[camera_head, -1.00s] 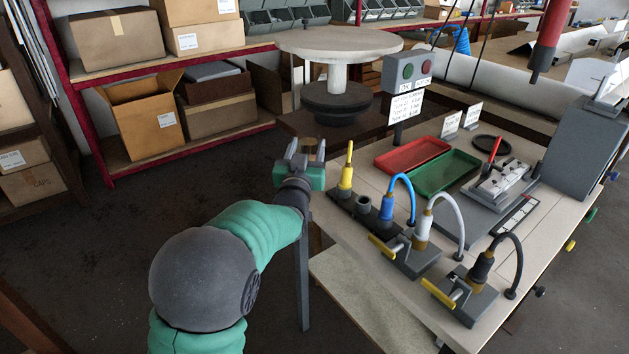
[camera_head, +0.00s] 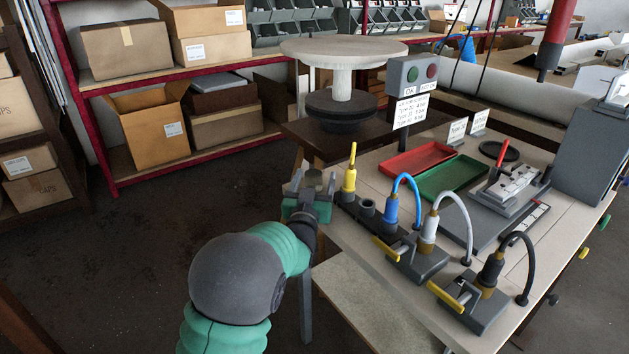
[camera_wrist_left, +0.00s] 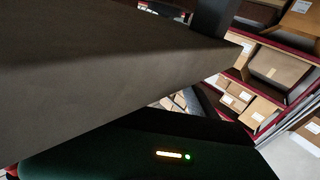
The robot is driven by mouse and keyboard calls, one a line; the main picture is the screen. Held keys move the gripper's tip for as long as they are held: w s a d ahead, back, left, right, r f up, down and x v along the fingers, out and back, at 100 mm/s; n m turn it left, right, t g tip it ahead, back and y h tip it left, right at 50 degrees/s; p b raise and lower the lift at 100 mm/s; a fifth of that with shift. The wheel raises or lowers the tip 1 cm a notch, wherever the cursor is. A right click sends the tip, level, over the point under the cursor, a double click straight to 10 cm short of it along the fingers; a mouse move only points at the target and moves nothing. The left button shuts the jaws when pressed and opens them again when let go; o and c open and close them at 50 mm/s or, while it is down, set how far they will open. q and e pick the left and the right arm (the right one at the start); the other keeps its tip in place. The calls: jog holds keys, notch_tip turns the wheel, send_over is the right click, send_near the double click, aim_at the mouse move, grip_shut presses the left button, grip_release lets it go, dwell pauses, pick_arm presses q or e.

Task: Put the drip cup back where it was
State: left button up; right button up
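My left gripper (camera_head: 312,184) is beside the left end of the bench, pointing away from me and close to the yellow-nozzled bottle. A small grey-brown cylinder, which looks like the drip cup (camera_head: 313,177), sits upright between its fingers, and they appear closed on it. A dark bar (camera_head: 347,204) along the bench edge carries the yellow bottle (camera_head: 349,180) and a short dark open-topped holder (camera_head: 366,208). In the left wrist view a large dark surface (camera_wrist_left: 90,70) fills the upper left and the cup cannot be made out. My right gripper is not in view.
Blue, white and black hoses rise from tools along the bench front (camera_head: 413,262). Red (camera_head: 418,160) and green (camera_head: 450,176) trays lie behind. A sign post (camera_head: 408,100) and round turntable (camera_head: 344,52) stand farther back. The floor left of my arm is clear.

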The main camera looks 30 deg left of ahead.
pick_arm(q)
jog(key=shift+s+a, duration=0.1)
jog(key=shift+a, duration=0.1)
jog(key=shift+s+d+f, duration=0.1)
jog(key=shift+s+d, duration=0.05)
jog(key=shift+s, duration=0.2)
jog(key=p+v, duration=0.2)
jog(key=v, duration=0.9)
jog(key=shift+d, duration=0.15)
